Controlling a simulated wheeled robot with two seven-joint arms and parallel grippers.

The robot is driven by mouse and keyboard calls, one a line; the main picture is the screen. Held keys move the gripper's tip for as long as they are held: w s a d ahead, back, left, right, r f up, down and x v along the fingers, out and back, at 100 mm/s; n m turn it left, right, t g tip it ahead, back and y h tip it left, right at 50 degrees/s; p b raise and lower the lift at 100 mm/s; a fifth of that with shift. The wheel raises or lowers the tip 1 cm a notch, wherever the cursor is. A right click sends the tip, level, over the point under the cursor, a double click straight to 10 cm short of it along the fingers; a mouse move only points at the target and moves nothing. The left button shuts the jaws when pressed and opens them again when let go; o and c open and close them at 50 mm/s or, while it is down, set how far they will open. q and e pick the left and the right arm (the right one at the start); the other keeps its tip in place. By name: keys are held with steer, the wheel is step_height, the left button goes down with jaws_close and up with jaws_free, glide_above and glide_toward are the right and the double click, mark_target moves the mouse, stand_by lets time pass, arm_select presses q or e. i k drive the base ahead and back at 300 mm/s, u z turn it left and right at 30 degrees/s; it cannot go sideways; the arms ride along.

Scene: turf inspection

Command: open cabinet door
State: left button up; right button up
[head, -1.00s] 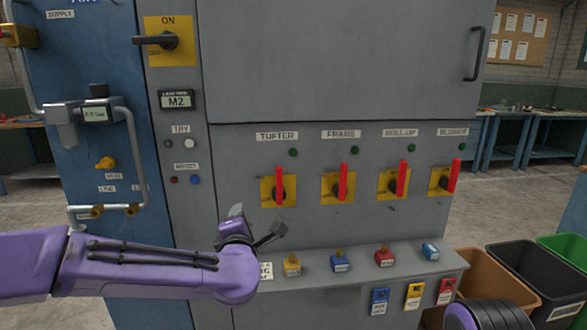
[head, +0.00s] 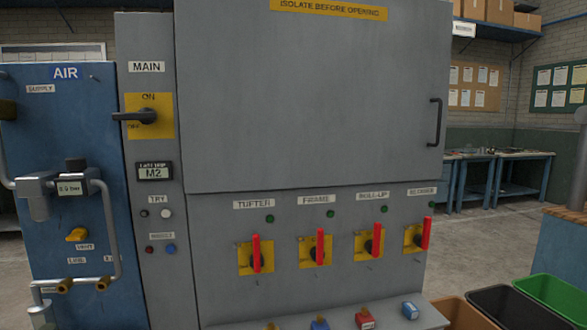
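The grey cabinet door (head: 310,95) is shut and fills the upper middle of the head view. Its dark vertical handle (head: 435,122) is near the door's right edge. A yellow label (head: 329,9) at the top reads "ISOLATE BEFORE OPENING". The black main switch handle (head: 134,116) lies horizontal on a yellow plate marked ON. Below the door, several red-handled switches, such as the tufter switch (head: 256,254), stand with their levers upright. Neither of my grippers is in view.
A blue air panel (head: 72,185) with pipes and a gauge stands at the left. A ledge with several coloured padlocks, one blue (head: 410,310), runs along the bottom. Brown, black and green bins (head: 553,292) sit at lower right. Work tables (head: 500,157) stand behind; floor between is open.

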mark_target(273, 94)
steer(key=z, duration=0.4)
steer(key=k, duration=1)
steer(key=u, duration=0.15)
steer(key=i, duration=1.65)
steer(key=z, duration=0.9)
